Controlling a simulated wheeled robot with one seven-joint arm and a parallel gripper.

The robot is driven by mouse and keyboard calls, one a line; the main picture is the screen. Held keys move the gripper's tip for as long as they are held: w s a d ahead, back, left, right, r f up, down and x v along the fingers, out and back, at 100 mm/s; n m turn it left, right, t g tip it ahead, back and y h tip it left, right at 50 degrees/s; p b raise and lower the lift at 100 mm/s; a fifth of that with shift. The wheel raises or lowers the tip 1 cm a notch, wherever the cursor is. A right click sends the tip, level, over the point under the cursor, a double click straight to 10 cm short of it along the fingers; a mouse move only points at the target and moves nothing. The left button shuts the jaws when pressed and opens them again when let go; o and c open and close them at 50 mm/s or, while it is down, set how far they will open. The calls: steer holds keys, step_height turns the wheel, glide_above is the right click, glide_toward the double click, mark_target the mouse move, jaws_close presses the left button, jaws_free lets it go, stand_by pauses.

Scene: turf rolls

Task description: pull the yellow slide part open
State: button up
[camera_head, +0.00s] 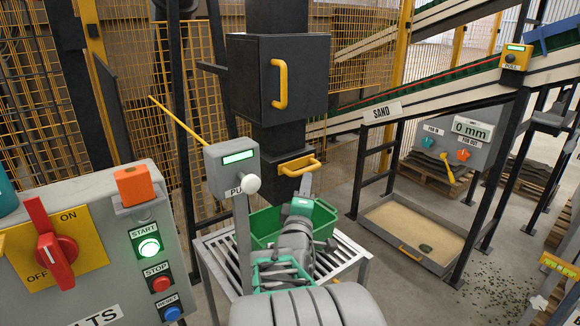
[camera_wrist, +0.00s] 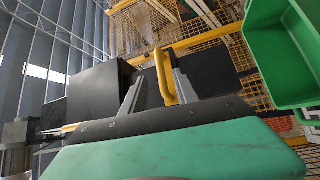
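The yellow slide part (camera_head: 298,166) is a yellow handle on the front of a black column, below a black box. In the wrist view its yellow bar (camera_wrist: 164,76) stands between the two grey fingers of my gripper (camera_wrist: 159,80). The fingers are apart, with a clear gap on the left and the bar closer to the right finger. In the head view my gripper (camera_head: 306,183) is just in front of and below the handle. Whether a finger touches the bar cannot be told. The slide plate behind the handle is mostly hidden.
A black box (camera_head: 280,76) with its own yellow handle is above. A green bin (camera_head: 264,228) on a slatted table (camera_head: 222,244) is beside my arm. A grey post box with a white knob (camera_head: 252,184) stands close on the left. A sand tray (camera_head: 412,231) lies on the right.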

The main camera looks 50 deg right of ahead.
mark_target(307, 168)
steer(key=x, duration=0.8)
steer(key=shift+w+p, duration=0.25)
steer(key=shift+p, duration=0.1)
steer(key=shift+a, duration=0.1)
jaws_close()
stand_by(0.8)
